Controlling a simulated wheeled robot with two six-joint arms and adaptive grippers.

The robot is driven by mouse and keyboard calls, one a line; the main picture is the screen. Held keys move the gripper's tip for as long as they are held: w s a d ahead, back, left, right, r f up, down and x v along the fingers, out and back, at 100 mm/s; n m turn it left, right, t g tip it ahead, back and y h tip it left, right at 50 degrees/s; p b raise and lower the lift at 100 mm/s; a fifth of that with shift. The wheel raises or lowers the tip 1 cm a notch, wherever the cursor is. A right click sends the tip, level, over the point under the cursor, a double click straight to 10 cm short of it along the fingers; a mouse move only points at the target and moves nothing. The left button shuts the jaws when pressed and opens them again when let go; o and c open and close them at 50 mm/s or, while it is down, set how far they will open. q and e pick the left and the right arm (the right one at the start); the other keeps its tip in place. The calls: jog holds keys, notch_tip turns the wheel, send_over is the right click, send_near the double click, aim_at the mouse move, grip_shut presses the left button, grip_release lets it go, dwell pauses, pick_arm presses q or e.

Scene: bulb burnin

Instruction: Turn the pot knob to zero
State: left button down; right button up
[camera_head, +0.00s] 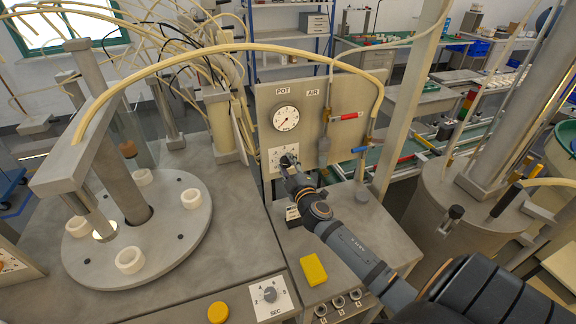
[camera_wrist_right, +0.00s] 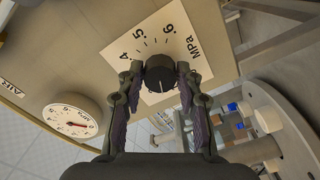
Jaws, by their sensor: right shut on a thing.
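The pot knob is a dark round knob (camera_wrist_right: 160,76) on a white scale plate (camera_wrist_right: 152,42) printed with MPa and figures such as .5 and .6. In the right wrist view the two fingertips of my right gripper (camera_wrist_right: 160,70) are shut on opposite sides of it. In the head view my right gripper (camera_head: 289,162) reaches the plate (camera_head: 275,157) on the upright panel below the POT gauge (camera_head: 286,118) and hides most of the knob. The gauge also shows in the wrist view (camera_wrist_right: 72,120) with a red needle. My left gripper is not in view.
The grey panel (camera_head: 263,98) also carries a red valve handle (camera_head: 344,116) and a blue one (camera_head: 360,149). A yellow block (camera_head: 313,269) and a SEC knob (camera_head: 269,294) sit below. A round turntable (camera_head: 180,240) with white rings stands left. A pale hose arches overhead.

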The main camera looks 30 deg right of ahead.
jog(key=n+p, duration=0.1)
jog(key=n, duration=0.5)
jog(key=n+p, duration=0.1)
jog(key=n, duration=0.3)
jog(key=shift+n, duration=0.3)
jog(key=shift+f+n+p, duration=0.15)
jog(key=shift+n+p, duration=0.2)
jog(key=shift+n, duration=0.85)
jog(key=o, duration=1.1)
jog(key=shift+o, duration=0.2)
jog(key=shift+s, duration=0.1)
jog(key=v, duration=1.2)
